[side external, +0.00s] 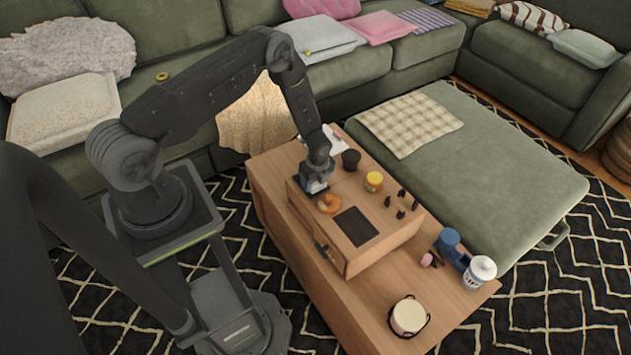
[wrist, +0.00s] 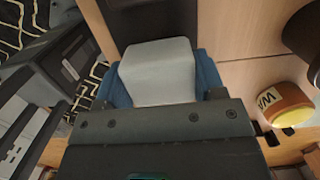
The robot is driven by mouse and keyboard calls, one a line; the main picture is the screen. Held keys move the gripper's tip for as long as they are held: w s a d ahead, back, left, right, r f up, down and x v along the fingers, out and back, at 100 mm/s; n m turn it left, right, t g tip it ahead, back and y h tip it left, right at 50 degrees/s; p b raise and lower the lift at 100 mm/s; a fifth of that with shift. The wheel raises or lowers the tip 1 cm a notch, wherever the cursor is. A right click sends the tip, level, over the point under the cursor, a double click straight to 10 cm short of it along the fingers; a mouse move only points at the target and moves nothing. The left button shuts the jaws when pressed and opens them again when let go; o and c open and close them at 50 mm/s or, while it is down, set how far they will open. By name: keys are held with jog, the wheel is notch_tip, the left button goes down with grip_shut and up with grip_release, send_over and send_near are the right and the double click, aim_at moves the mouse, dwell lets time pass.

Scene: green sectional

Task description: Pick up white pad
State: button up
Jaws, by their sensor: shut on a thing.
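In the wrist view, a smooth pale white block, the white pad (wrist: 158,72), fills the space between the blue fingers of my gripper (wrist: 160,88). My gripper is shut on the white pad. Its lower part is hidden by the gripper body in the wrist view. In the side view the pad is too small and covered to make out clearly. I cannot tell whether it touches the box top.
A dark square (side external: 356,226) lies on the box. A yellow jar (side external: 373,181), a dark cup (side external: 350,159) and several small black pieces stand near my gripper. A blue mug (side external: 447,240), white canister (side external: 480,271) and pot (side external: 408,315) stand at the table's near right.

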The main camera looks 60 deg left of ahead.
jog(key=shift+r, duration=0.1)
notch_tip(320, 180, up, 4)
jog(key=shift+r, duration=0.15)
jog(key=s+a+r, duration=0.6)
jog(key=s+a, duration=0.2)
jog(key=shift+s+r, duration=0.2)
jog(key=shift+r, duration=0.05)
jog(key=shift+o, duration=1.3)
jog(key=shift+c, duration=1.1)
